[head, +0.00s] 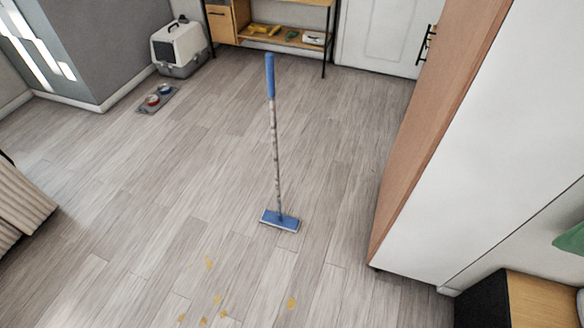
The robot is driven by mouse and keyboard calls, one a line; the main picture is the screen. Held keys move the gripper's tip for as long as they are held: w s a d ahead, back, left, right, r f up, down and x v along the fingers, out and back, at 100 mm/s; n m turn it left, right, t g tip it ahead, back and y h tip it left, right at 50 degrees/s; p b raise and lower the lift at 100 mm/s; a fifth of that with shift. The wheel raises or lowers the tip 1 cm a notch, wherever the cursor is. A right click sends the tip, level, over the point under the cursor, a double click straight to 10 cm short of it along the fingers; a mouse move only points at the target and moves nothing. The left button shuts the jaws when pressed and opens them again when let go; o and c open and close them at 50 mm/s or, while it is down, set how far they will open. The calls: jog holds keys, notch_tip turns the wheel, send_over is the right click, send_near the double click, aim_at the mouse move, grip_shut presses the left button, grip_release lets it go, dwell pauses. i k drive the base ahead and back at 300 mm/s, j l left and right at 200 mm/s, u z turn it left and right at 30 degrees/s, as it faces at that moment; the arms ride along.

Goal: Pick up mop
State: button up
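A mop (275,150) stands upright on the wooden floor near the middle of the head view. It has a blue grip (270,76) at the top, a thin grey pole and a flat blue head (279,220) resting on the floor. Nothing is seen holding or supporting it. My gripper is not in this view.
Several yellow-orange spots (209,263) lie on the floor in front of the mop. A tall white and wood cabinet (455,150) stands at right. A shelf unit (275,38), a litter box (180,48) and pet bowls (158,95) are at the back. The floor around the mop is clear.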

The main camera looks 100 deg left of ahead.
aim_at(277, 220)
jog(key=u, duration=4.3)
jog(key=k+l+u, duration=0.15)
jog(key=k, duration=0.2)
jog(key=k+l+u, duration=0.15)
jog(key=k, duration=0.2)
jog(key=k+l, duration=0.15)
jog(key=k, duration=0.2)
jog(key=k+l, duration=0.2)
jog(key=k, duration=0.2)
jog(key=k+l, duration=0.15)
jog(key=k, duration=0.2)
jog(key=i+l, duration=0.2)
jog(key=i, duration=0.25)
jog(key=i+l, duration=0.2)
jog(key=i, duration=0.25)
jog(key=i+l+u, duration=0.1)
jog(key=i, duration=0.4)
jog(key=i+l, duration=0.3)
jog(key=i, duration=0.15)
jog(key=i+l+u, duration=0.1)
jog(key=i+l, duration=0.15)
jog(key=i, duration=0.2)
